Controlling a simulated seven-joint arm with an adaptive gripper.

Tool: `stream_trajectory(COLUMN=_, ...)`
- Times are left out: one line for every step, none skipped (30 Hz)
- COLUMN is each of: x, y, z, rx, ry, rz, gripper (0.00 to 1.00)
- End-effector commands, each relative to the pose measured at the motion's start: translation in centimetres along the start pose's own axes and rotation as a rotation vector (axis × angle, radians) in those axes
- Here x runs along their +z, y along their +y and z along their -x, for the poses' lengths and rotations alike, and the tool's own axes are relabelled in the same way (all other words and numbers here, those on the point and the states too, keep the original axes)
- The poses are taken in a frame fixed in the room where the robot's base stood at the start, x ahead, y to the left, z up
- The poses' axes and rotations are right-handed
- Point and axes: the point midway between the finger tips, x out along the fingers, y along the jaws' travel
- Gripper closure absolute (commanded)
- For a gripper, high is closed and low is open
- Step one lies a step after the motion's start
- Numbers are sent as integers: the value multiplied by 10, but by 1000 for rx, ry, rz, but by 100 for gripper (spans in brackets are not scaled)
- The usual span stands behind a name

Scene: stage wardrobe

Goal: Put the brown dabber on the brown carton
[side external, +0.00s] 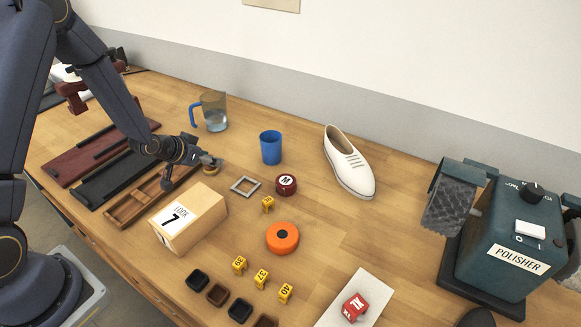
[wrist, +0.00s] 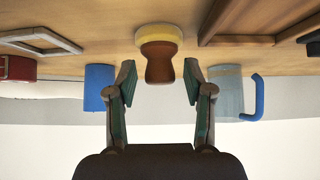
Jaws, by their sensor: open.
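The dabber (wrist: 158,62) has a brown handle and a pale yellow pad, and in the wrist view its pad is against the table. My gripper (wrist: 159,80) is open, with one finger on each side of the brown handle and a visible gap on both sides. In the side view my gripper (side external: 208,162) is low over the table, and part of the dabber (side external: 211,171) shows just under it, the rest hidden. The light brown carton (side external: 205,222), labelled "LOOK 7", stands on the table in front of my gripper.
A wooden divided tray (side external: 130,208) lies left of the carton. A grey square frame (side external: 245,186), a blue cup (side external: 271,147) and a clear jug (side external: 212,111) with a blue handle are nearby. Right are a red tin (side external: 286,185), orange disc (side external: 282,238) and white shoe (side external: 347,165).

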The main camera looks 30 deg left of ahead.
Motion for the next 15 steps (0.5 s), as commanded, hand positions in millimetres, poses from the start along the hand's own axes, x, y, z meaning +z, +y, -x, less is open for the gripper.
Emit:
stream_trajectory(x=1, y=0, z=-9, rx=1, ry=-2, rz=0, gripper=48)
stream_trajectory(x=1, y=0, z=-13, rx=0, ry=-2, rz=0, gripper=48)
stream_trajectory(x=1, y=0, z=-18, rx=0, ry=-2, rz=1, gripper=48)
stream_trajectory(x=0, y=0, z=-21, rx=0, ry=-1, rz=1, gripper=48)
stream_trajectory(x=1, y=0, z=-24, rx=0, ry=-2, rz=1, gripper=48)
stream_trajectory(x=0, y=0, z=-26, rx=0, ry=-1, rz=1, gripper=48)
stream_trajectory(x=0, y=0, z=-27, rx=0, ry=-1, rz=1, gripper=48)
stream_trajectory(x=0, y=0, z=-27, rx=-1, ry=-1, rz=1, gripper=48)
stream_trajectory(x=0, y=0, z=-28, rx=-1, ry=-1, rz=1, gripper=48)
stream_trajectory(x=0, y=0, z=-27, rx=-1, ry=-1, rz=1, gripper=48)
stream_trajectory(x=0, y=0, z=-27, rx=-1, ry=-1, rz=1, gripper=48)
stream_trajectory(x=0, y=0, z=-27, rx=-1, ry=-1, rz=1, gripper=48)
stream_trajectory(x=0, y=0, z=-27, rx=-1, ry=-1, rz=1, gripper=48)
stream_trajectory(x=0, y=0, z=-27, rx=-1, ry=-1, rz=1, gripper=51)
stream_trajectory(x=0, y=0, z=-27, rx=-1, ry=-1, rz=1, gripper=56)
